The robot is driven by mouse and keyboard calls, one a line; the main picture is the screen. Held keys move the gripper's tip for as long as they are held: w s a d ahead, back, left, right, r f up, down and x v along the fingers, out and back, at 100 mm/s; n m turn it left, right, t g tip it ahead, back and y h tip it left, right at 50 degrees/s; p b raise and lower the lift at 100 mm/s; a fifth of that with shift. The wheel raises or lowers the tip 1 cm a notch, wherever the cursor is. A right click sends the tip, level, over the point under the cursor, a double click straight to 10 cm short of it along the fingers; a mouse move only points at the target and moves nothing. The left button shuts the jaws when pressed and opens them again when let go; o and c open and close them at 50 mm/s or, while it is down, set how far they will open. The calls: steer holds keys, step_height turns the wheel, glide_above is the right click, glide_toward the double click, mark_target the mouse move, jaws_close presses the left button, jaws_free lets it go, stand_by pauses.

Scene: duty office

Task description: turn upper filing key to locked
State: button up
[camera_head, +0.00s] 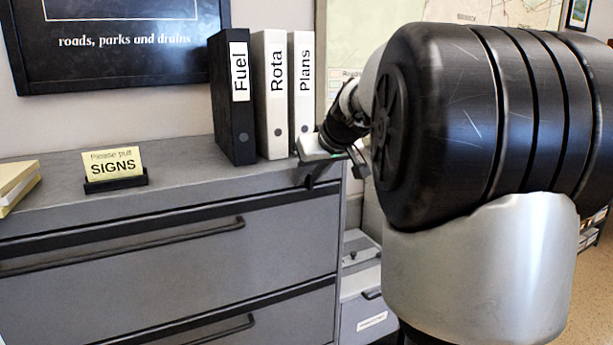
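The grey filing cabinet (120,262) fills the lower left, with a wide upper drawer and part of a lower drawer in view. My gripper (325,175) is at the cabinet's upper right front corner, just below the top edge. It looks small here, and the large black and silver links of my arm stand in front to the right. A dark finger-like part shows against the corner, but I cannot tell whether the fingers are apart or closed on something. I cannot make out the upper filing key or its lock; they may be hidden around my gripper.
Black Fuel (233,115), white Rota (271,110) and Plans (301,75) binders stand on the cabinet top close to my gripper. A yellow SIGNS card (113,164) and paper stack (17,185) are further left. A lower grey unit (366,310) stands right of the cabinet.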

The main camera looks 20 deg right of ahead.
steer(key=shift+c, duration=0.2)
jaws_close()
steer(key=shift+d, duration=0.1)
steer(key=y+b, duration=0.1)
steer(key=m+y+b, duration=0.1)
steer(key=shift+d+f+y, duration=0.15)
steer(key=shift+d+y, duration=0.15)
steer(key=shift+d+f+m+t+y+b, duration=0.25)
steer(key=shift+m+t+y+b, duration=0.45)
steer(key=shift+m+y, duration=0.85)
steer(key=shift+d+f+m+t+y+b, duration=0.1)
steer(key=shift+f+m+t+y+b, duration=0.2)
steer(key=shift+m+y+b, duration=1.15)
steer(key=shift+d+f+m+t+y+b, duration=0.25)
steer(key=shift+m+t+y, duration=0.55)
steer(key=shift+y, duration=1.3)
steer(key=shift+r+m, duration=0.15)
steer(key=shift+m, duration=0.15)
